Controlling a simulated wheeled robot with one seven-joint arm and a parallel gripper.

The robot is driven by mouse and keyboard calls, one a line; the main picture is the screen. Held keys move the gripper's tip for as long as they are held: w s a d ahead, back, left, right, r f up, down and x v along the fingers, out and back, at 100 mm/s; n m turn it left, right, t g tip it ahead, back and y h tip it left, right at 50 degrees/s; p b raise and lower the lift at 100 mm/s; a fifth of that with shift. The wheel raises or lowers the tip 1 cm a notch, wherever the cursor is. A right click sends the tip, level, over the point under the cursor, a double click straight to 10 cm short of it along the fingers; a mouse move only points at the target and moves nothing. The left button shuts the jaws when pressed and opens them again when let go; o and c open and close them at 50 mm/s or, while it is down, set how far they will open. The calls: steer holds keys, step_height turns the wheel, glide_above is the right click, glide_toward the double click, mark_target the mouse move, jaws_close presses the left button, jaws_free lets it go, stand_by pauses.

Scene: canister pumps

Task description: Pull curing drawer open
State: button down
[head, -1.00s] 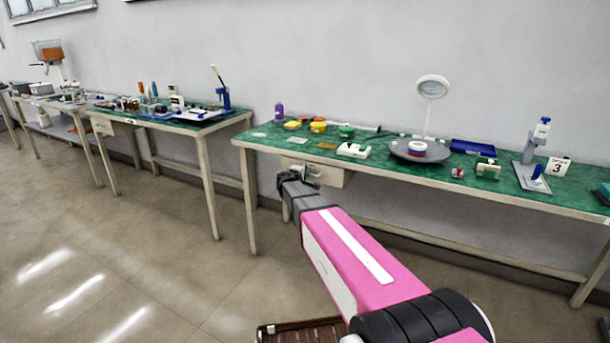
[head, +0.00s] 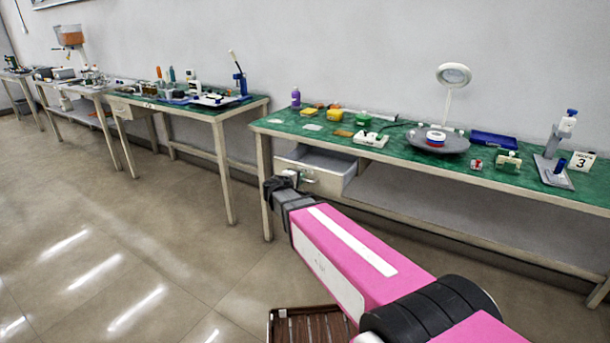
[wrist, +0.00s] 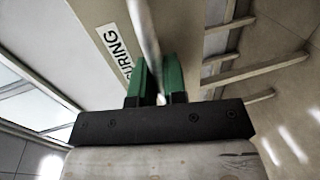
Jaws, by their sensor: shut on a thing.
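The curing drawer (head: 348,176) is under the left end of the green-topped bench in the head view. It stands partly open and its grey inside shows. In the wrist view its cream front (wrist: 98,22) carries a label (wrist: 118,50) reading "URING", with the first letter hidden or cut off. My gripper (wrist: 158,82) has green fingers shut on the drawer's pale bar handle (wrist: 146,30). In the head view my gripper (head: 290,176) is at the drawer front, and my pink arm hides part of the space below it.
The bench (head: 400,179) bears a magnifier lamp (head: 452,75), a round grey tray (head: 460,146), a blue tray (head: 494,140) and several small parts. Another green bench (head: 190,110) stands to the left. Open floor (head: 130,220) lies in front of the benches.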

steer(key=shift+s+a, duration=0.2)
steer(key=shift+s, duration=0.1)
steer(key=c, duration=1.5)
jaws_free()
steer(key=shift+o, duration=0.2)
steer(key=v, duration=1)
steer(key=shift+s+a, duration=0.2)
steer(key=shift+s, duration=0.1)
steer(key=shift+d, duration=0.1)
